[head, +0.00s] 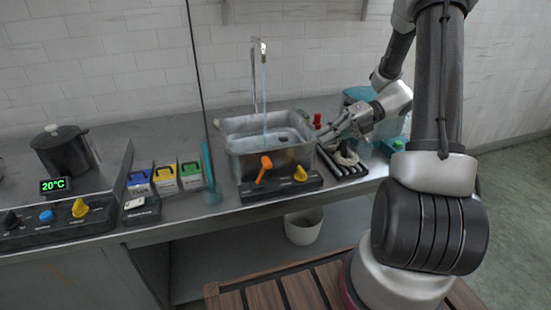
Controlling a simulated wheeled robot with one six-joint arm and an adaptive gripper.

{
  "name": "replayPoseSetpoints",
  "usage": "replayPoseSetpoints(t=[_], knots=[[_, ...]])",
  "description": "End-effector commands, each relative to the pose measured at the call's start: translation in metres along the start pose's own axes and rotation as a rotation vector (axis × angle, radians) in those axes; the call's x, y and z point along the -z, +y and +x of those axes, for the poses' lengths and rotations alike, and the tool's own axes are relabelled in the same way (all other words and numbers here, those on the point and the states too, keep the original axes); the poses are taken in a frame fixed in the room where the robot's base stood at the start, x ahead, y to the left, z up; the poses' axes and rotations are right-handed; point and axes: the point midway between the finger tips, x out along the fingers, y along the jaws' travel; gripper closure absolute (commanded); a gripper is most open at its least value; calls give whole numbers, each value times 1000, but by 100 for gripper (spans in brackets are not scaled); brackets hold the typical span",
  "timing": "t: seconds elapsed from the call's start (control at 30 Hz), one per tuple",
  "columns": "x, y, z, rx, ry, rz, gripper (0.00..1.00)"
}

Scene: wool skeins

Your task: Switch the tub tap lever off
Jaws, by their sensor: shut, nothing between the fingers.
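A metal tub (240,147) stands on the counter. A thin stream of water (265,90) runs into it from a tall tap (256,60). An orange lever (264,168) sticks up at a slant from the black panel (280,188) in front of the tub. A yellow knob (300,174) sits to its right on the same panel. A small red part (317,120) shows behind the tub's right side. My gripper (324,137) is shut and empty by the tub's right wall, close below the red part and apart from the orange lever. Contact with the tub is unclear.
A teal-lidded container (358,94) is behind my wrist. Small boxes (165,180) and a teal upright tool (208,165) stand left of the tub. A black pot (62,150) is far left. A white bin (304,227) is below the counter.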

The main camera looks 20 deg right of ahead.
Motion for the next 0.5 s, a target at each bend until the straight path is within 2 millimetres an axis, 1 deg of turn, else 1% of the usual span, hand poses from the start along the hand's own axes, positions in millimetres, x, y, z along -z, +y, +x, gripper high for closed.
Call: replayPoseSetpoints(t=[0.13,0.4,0.5], knots=[[1,0,0,-1,3,58,100],[1,0,0,1,3,60,100],[1,0,4,0,4,59,100]])
